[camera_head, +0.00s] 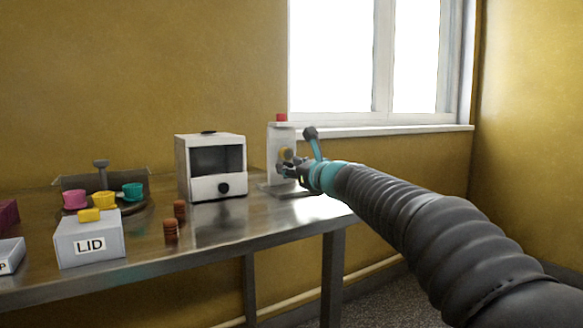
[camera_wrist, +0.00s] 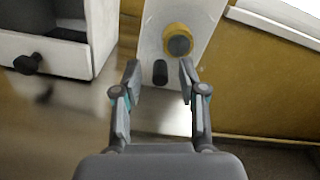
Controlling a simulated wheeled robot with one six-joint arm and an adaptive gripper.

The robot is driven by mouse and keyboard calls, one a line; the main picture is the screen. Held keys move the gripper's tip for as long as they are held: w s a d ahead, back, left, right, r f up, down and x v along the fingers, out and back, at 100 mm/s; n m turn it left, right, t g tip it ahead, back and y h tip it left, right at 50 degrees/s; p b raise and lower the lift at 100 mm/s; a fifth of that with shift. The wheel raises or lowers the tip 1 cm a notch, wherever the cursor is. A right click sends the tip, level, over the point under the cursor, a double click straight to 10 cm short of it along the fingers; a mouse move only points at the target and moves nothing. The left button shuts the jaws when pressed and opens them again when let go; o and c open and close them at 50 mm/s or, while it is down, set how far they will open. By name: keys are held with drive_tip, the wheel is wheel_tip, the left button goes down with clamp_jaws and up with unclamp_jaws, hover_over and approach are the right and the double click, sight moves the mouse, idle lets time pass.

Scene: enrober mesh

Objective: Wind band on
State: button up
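A white upright stand (camera_head: 281,140) with a red cap (camera_head: 281,117) on top is at the table's right end. On its face is a round yellow knob (camera_wrist: 178,42) with a grey-brown centre, and just below it a short black peg (camera_wrist: 160,72). The yellow knob also shows in the head view (camera_head: 287,153), partly behind my gripper (camera_head: 293,170). In the wrist view my gripper (camera_wrist: 160,80) is open, with one finger on each side of the black peg. I see gaps between the fingers and the peg. No band can be made out.
A white oven-like box (camera_head: 212,168) with a black knob stands left of the stand. Further left are brown stacked pieces (camera_head: 171,232), a box marked LID (camera_head: 90,240) and coloured cups (camera_head: 104,200). A window sill (camera_head: 390,131) runs behind the stand.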

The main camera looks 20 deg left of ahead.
drive_tip(key=v, duration=1.2)
drive_tip(key=shift+s, duration=0.1)
